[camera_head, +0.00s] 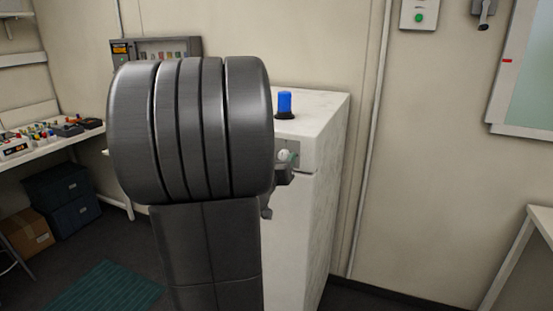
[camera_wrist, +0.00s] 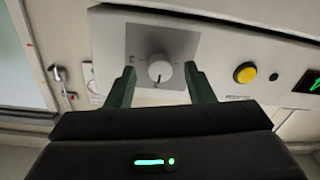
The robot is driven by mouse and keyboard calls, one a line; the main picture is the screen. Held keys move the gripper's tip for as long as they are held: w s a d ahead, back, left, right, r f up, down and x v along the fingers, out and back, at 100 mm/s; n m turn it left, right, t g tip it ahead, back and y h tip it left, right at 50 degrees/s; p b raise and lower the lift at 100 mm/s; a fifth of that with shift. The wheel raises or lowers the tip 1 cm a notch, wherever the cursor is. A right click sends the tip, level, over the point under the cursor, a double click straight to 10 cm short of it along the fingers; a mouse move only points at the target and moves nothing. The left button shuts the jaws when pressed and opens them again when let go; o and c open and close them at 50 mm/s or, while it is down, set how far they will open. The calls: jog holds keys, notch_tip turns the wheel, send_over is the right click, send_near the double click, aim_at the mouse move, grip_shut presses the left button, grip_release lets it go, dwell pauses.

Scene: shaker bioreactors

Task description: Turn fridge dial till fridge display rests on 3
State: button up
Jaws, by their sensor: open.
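The fridge dial (camera_wrist: 159,71) is a round white knob on a grey square plate (camera_wrist: 190,45) on the fridge's front panel. In the wrist view it sits between the two green fingers of my gripper (camera_wrist: 160,84), with a gap on each side. My gripper is open and not touching the dial as far as I can see. The fridge display (camera_wrist: 314,82) is cut off at the right edge of the wrist view; a green stroke shows, but its number cannot be read. In the head view my arm hides much of the fridge (camera_head: 320,130); the dial (camera_head: 284,155) shows small beside it.
A yellow button (camera_wrist: 245,73) and a small dark round part (camera_wrist: 275,75) are on the panel between dial and display. A blue-capped item (camera_head: 284,103) stands on the fridge top. A cluttered bench (camera_head: 50,150) is at left, a white table (camera_head: 540,222) at right.

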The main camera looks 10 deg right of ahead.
jog(key=shift+w+d, duration=0.35)
jog(key=shift+w, duration=0.15)
jog(key=c, duration=1)
jog(key=shift+f+m, duration=0.1)
jog(key=shift+m, duration=0.3)
jog(key=m+b, duration=0.2)
jog(key=shift+f+m, duration=0.1)
jog(key=shift+m, duration=0.3)
jog(key=shift+m+b, duration=1.35)
jog(key=shift+m, duration=1.25)
